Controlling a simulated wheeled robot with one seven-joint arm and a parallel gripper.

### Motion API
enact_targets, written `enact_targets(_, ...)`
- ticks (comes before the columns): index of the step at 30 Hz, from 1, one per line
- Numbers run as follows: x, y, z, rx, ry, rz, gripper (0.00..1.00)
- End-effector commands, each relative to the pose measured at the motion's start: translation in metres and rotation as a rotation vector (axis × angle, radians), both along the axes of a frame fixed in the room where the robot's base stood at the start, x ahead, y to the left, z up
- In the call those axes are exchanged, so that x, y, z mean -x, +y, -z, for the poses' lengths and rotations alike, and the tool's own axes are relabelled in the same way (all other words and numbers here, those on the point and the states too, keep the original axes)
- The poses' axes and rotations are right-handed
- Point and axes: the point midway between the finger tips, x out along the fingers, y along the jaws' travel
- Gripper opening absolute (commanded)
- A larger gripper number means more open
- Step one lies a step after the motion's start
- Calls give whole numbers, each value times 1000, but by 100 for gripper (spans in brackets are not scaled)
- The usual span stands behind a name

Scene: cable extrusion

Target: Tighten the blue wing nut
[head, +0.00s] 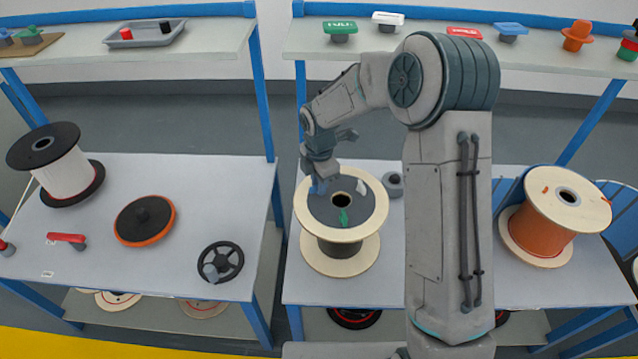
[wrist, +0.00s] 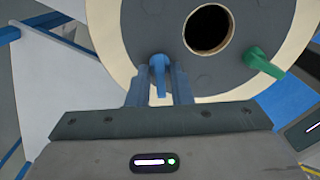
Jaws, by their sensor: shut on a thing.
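The blue wing nut (wrist: 158,73) sits on the grey top disc of a cable spool. In the wrist view it is between the two fingers of my gripper (wrist: 158,88), which is shut on it. In the head view my gripper (head: 319,183) reaches down to the spool's upper left, and the blue nut (head: 320,187) shows only in part beneath it. A green wing nut (wrist: 264,62) sits on the same disc, right of the dark centre hole; in the head view it (head: 344,216) is nearer the front. The spool (head: 342,255) stands upright with cream flanges.
A small grey round part (head: 393,184) lies right of the spool. An orange spool (head: 545,225) stands farther right. The left table holds a white spool (head: 68,173), an orange-black disc (head: 146,221) and a black handwheel (head: 220,262). A shelf (head: 270,45) runs behind.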

Motion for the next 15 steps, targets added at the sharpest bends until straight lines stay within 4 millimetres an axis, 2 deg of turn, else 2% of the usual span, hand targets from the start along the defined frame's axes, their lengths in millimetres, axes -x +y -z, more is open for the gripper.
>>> enact_targets(15,-1,1,1,-14,-9,482,0)
